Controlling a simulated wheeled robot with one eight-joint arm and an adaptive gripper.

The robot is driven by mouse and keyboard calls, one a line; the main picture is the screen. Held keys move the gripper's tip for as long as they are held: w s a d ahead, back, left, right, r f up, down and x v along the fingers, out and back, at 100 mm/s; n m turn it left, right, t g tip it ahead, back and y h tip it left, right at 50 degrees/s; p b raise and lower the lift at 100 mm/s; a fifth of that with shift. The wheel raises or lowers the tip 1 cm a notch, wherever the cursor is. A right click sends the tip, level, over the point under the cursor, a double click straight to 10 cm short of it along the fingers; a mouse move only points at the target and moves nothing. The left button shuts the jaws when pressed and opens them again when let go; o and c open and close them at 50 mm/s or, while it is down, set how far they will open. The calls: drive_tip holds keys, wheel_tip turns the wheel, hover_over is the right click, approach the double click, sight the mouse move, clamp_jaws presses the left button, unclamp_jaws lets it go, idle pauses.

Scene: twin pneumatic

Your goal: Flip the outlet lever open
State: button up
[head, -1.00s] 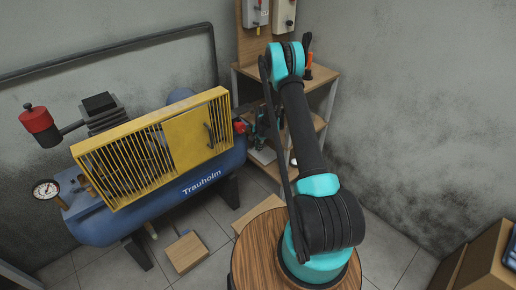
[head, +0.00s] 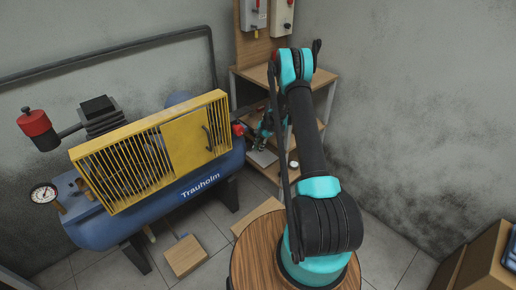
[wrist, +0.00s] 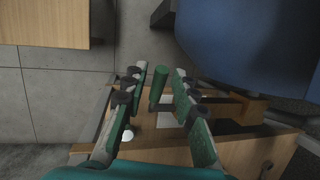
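The blue compressor tank (head: 155,205) stands at the left with a yellow guard (head: 160,145) on top. A small red part (head: 238,129) shows at the tank's right end; I cannot tell whether it is the outlet lever. My gripper (head: 259,143) is beyond that end, in front of the shelf, partly behind my arm. In the wrist view my gripper's two green fingers (wrist: 160,73) are spread apart. A green cylinder (wrist: 158,84) shows between them; contact and its identity are unclear. The blue tank (wrist: 245,45) fills the upper right there.
A wooden shelf unit (head: 262,73) stands in the corner, with a small white round item (head: 294,163) on it. Wall boxes (head: 282,17) hang above. A wooden block (head: 185,256) lies on the floor. Cardboard boxes (head: 490,255) stand at the lower right.

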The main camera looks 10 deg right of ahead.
drive_tip(key=shift+r, duration=0.1)
wheel_tip(320, 180, up, 10)
idle(0.7)
wheel_tip(320, 180, up, 6)
drive_tip(key=s+d+t+h, duration=0.2)
drive_tip(key=h, duration=0.1)
drive_tip(key=f, duration=0.5)
drive_tip(key=w+a+f, duration=0.1)
drive_tip(key=f, duration=0.5)
drive_tip(key=w+f, duration=0.1)
drive_tip(key=f, duration=0.4)
drive_tip(key=shift+w+a+f, duration=0.15)
drive_tip(key=shift+a+f, duration=0.15)
drive_tip(key=shift+f, duration=0.1)
clamp_jaws()
